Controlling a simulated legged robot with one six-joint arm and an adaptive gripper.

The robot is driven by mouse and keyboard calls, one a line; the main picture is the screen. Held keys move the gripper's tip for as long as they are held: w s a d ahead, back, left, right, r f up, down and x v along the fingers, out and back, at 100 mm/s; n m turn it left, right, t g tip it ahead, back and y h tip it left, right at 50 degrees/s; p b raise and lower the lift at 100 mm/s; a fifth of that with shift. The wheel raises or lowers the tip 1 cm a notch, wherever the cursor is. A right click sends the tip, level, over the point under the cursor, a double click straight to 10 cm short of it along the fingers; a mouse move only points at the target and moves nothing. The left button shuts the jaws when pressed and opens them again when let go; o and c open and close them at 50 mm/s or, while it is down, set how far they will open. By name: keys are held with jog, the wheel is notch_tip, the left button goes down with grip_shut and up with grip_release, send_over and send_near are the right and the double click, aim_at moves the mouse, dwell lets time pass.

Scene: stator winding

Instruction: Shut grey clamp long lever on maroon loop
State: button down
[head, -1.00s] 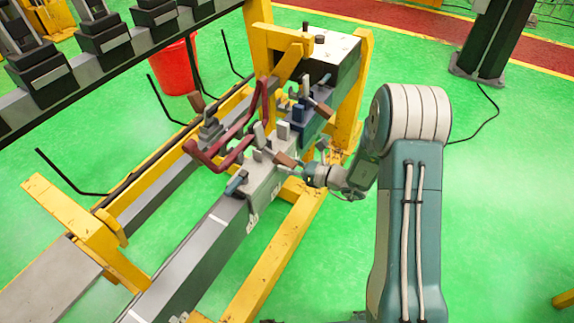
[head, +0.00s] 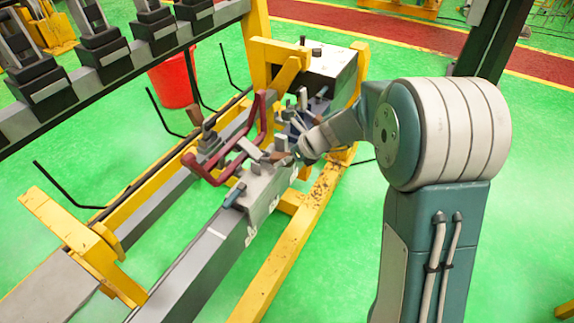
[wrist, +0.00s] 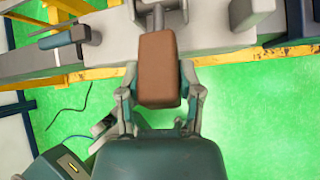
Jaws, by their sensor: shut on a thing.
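The maroon loop (head: 236,160) lies along the steel beam in the head view, its near end bent down at the left. The grey clamp (head: 253,150) sits beside it, with a grey bar slanting toward the loop; I cannot tell whether they touch. In the wrist view, the clamp's long lever ends in a brown grip (wrist: 158,68). My gripper (wrist: 158,80) has one finger on each side of this grip and is shut on it. In the head view my gripper (head: 293,157) is at the clamp, its fingers small and partly hidden by the wrist.
A blue-handled clamp (head: 234,194) sits on the near part of the steel beam (head: 205,250). Yellow frame legs (head: 285,245) stand below.

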aim_at(274, 155)
jog(key=shift+w+a+r+g+h, duration=0.2)
jog(key=shift+r+g+h, duration=0.05)
jog(key=shift+r+h, duration=0.25)
jog(key=shift+w+a+r+g+h, duration=0.25)
jog(key=shift+r+h, duration=0.1)
jog(key=shift+h, duration=0.15)
jog(key=shift+w+a+r+g+h, duration=0.3)
jog(key=shift+a+r+g+h, duration=0.35)
jog(key=shift+h, duration=0.45)
jog(key=shift+w+a+r, duration=0.45)
jog(key=shift+a+r, duration=0.1)
jog(key=shift+r, duration=0.05)
jog(key=shift+w+a+r, duration=0.1)
jog(key=shift+w+r, duration=0.05)
jog(key=shift+c, duration=1.3)
grip_release()
jog(key=shift+a, duration=0.15)
